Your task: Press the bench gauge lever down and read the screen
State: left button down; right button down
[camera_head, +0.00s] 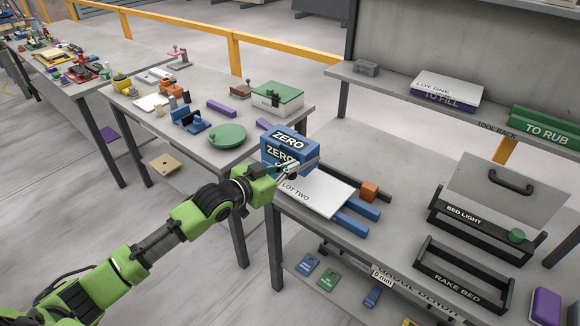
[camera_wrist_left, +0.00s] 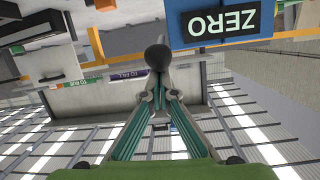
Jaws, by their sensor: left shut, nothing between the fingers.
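A blue box (camera_head: 297,143) labelled ZERO stands at the near edge of the bench, with a second ZERO on its front; I take it for the bench gauge. Its ZERO panel (camera_wrist_left: 221,20) shows upside down in the left wrist view. My left gripper (camera_head: 290,173) is shut and empty, close in front of the box's lower right. In the left wrist view a dark round knob (camera_wrist_left: 158,57) is just beyond the shut fingertips (camera_wrist_left: 158,93); it looks like the lever's end. Whether they touch, I cannot tell. The gripper partly hides the lever area. My right gripper is not in view.
A white LOT TWO board (camera_head: 318,193) lies right beside the gripper, with an orange block (camera_head: 369,190) and blue bars (camera_head: 357,215) nearby. A green disc (camera_head: 227,135) lies behind left. The RAKE BED rack (camera_head: 462,275) stands right.

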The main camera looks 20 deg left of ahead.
pick_arm(q)
notch_tip(320, 180, down, 11)
jog(key=t+h+b, duration=0.2)
jog(key=t+b, duration=0.3)
jog(key=b, duration=1.4)
jog(key=shift+s, duration=0.4)
jog(key=shift+f, duration=0.35)
jog(key=shift+s, duration=0.1)
notch_tip(320, 180, up, 5)
jog(key=p, duration=0.3)
jog(key=f+b+v, duration=0.1)
jog(key=b+v, duration=0.1)
jog(key=v, duration=0.8)
jog(key=shift+f, duration=0.4)
jog(key=shift+d, duration=0.1)
